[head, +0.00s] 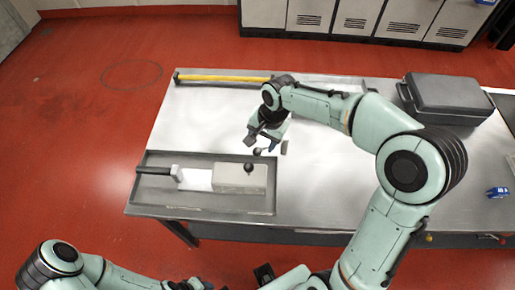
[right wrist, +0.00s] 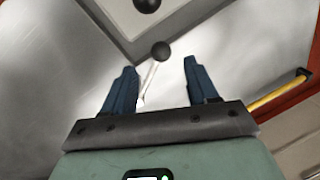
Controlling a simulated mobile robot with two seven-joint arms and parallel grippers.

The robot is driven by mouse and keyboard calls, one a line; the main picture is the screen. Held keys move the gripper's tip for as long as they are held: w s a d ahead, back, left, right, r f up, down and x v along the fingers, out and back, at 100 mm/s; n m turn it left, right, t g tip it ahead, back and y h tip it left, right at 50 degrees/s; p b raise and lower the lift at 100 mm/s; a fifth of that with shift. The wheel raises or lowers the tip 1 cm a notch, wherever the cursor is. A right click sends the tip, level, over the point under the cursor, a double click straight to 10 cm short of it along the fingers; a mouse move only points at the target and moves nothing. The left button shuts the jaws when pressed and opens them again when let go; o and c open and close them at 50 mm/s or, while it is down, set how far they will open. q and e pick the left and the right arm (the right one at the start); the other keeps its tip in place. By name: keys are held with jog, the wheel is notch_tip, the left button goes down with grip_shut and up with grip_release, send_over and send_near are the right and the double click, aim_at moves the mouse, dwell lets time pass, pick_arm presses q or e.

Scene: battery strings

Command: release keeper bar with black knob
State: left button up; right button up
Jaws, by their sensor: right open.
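A thin pale bar with a black ball knob (right wrist: 160,51) shows in the right wrist view, and its knob (head: 257,151) is just below my right gripper in the head view. My right gripper (head: 262,144) is open over the table beside the tray. In the right wrist view its blue fingers (right wrist: 160,68) stand on either side of the bar, apart from it. A second black knob (head: 248,168) sits on the grey block (head: 228,178), and it also shows at the top of the wrist view (right wrist: 147,4). My left gripper (head: 190,285) is barely visible at the bottom edge.
The block lies in a shallow grey tray (head: 200,211) with a white piece and a black-handled tool (head: 155,170). A yellow bar (head: 225,78) lies along the table's back edge. A dark case (head: 450,98) stands at right. The metal table (head: 310,190) is clear in the middle.

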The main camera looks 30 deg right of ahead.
aim_at(258, 149)
jog(key=f, duration=0.4)
jog(key=w+f, duration=0.1)
jog(key=f, duration=0.1)
jog(key=shift+a+f, duration=0.15)
jog(key=shift+a, duration=0.2)
jog(key=shift+c, duration=0.3)
grip_shut()
jog(key=shift+w, duration=0.1)
